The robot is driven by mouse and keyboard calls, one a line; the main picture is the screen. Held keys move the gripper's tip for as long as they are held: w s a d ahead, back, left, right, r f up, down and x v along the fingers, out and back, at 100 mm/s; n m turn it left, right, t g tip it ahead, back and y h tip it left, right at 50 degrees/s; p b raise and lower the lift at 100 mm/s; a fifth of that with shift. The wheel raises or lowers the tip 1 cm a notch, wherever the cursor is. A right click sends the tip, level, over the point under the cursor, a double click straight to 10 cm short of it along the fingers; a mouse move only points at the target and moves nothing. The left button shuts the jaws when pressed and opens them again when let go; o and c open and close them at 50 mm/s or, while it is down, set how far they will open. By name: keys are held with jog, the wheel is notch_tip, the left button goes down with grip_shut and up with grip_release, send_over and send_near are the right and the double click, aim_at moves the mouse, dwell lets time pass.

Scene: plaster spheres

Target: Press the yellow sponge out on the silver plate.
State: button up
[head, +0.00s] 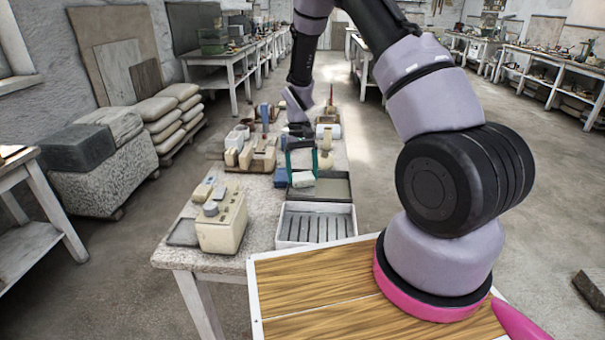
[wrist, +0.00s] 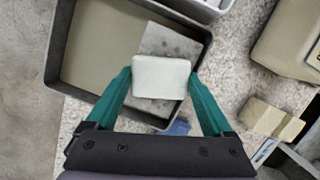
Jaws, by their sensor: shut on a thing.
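My gripper (head: 302,168) has teal fingers, and in the wrist view the gripper (wrist: 160,80) is shut on a pale, nearly white block (wrist: 161,76). The held block (head: 303,179) looks off-white, not clearly yellow; I cannot tell surely that it is the sponge. Behind it in the wrist view is a flat grey, dark-spotted plate (wrist: 168,42), possibly the silver plate, partly hidden by the block. The plate lies at one side of a dark-rimmed tray (wrist: 88,90). I cannot tell whether block and plate touch.
The dark tray (head: 337,187) stands on the speckled table (head: 182,252) behind a white slotted box (head: 290,228). A blue block (head: 280,178) is left of my gripper. A cream machine (head: 222,225) stands at the front left. Several blocks crowd the table farther back.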

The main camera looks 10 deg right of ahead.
aim_at(303, 175)
jog(key=shift+s+f, duration=0.1)
dwell(0.3)
jog(key=shift+r, duration=3.55)
jog(key=shift+d, duration=0.1)
